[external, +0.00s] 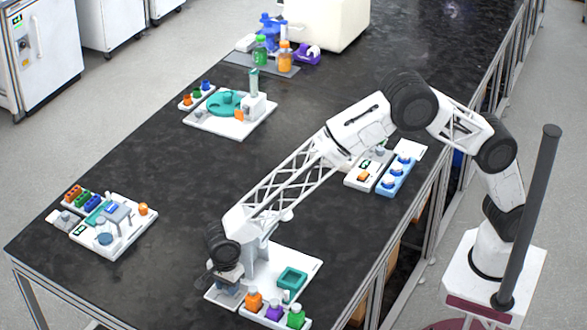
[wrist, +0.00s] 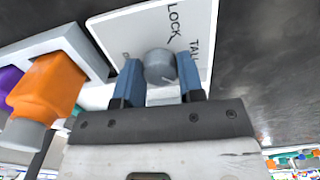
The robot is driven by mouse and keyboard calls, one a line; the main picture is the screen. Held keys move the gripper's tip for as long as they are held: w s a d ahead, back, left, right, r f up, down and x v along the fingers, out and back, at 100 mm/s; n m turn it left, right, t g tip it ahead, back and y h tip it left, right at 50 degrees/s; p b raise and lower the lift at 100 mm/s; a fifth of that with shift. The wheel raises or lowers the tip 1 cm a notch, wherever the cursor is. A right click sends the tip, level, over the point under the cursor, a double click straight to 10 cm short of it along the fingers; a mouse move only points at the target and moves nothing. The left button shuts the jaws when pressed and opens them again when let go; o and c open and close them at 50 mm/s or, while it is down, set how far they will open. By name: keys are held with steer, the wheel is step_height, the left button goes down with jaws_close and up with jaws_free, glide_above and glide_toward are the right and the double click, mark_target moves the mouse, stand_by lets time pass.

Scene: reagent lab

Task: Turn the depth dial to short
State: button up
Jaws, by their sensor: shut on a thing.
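The grey depth dial (wrist: 160,66) sits on a white panel (wrist: 150,22) in the wrist view. The panel reads "LOCK" above the dial and "TALL" to its right; a label to the left is too hidden to read. My gripper (wrist: 160,75) has its two blue fingers on either side of the dial, shut on it. Which mark the dial points to is not clear. In the external view my gripper (external: 225,282) is low at the left end of the white station (external: 311,268) nearest the front; the dial is hidden there.
An orange bottle (external: 254,299), a purple bottle (external: 275,309) and a green bottle (external: 296,316) stand in a rack right of my gripper. The orange bottle (wrist: 48,85) is close at left in the wrist view. Open black tabletop (external: 170,265) lies left of my gripper.

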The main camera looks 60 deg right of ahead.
steer(key=shift+m, duration=0.3)
steer(key=o, duration=0.9)
steer(key=shift+r, duration=3.9)
steer(key=shift+r, duration=0.1)
